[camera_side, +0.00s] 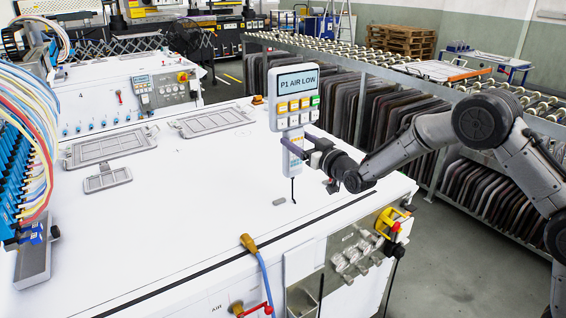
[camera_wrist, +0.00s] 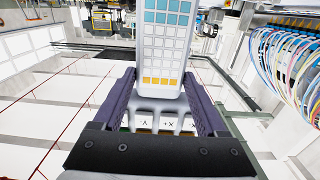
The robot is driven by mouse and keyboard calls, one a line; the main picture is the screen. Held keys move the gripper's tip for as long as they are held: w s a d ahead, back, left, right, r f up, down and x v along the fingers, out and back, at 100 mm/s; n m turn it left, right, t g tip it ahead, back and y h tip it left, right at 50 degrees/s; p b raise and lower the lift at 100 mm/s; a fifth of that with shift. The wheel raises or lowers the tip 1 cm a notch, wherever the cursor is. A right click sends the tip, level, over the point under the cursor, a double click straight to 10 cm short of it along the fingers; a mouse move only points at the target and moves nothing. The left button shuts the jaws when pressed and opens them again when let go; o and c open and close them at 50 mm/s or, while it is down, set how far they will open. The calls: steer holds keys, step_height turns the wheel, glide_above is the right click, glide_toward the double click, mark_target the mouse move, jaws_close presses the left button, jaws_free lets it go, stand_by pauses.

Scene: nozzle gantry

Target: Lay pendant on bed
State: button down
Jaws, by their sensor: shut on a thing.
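The pendant (camera_side: 294,100) is a light grey handset with a screen reading "P1 AIR LOW" and yellow, white and green keys. It is upright above the bed in the side view, with a dark cord at its lower end. My gripper (camera_side: 299,147) is shut on its narrow lower part. In the wrist view the pendant (camera_wrist: 163,45) stands between the two purple fingers of my gripper (camera_wrist: 163,110), with blue, white and yellow keys showing. The bed (camera_side: 190,215) is a broad white surface below it. I cannot tell whether the cord touches the bed.
Grey framed plates (camera_side: 112,147) lie on the bed's far part. A nozzle bank with coloured hoses (camera_side: 30,165) stands at the left. A brass fitting with a blue hose (camera_side: 249,243) is at the front edge. The bed's middle is clear. A rack of dark panels (camera_side: 345,105) stands behind.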

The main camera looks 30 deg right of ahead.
steer(key=w+f, duration=0.5)
steer(key=f, duration=0.3)
steer(key=shift+w+f, duration=0.3)
steer(key=shift+f, duration=0.05)
steer(key=shift+a, duration=0.1)
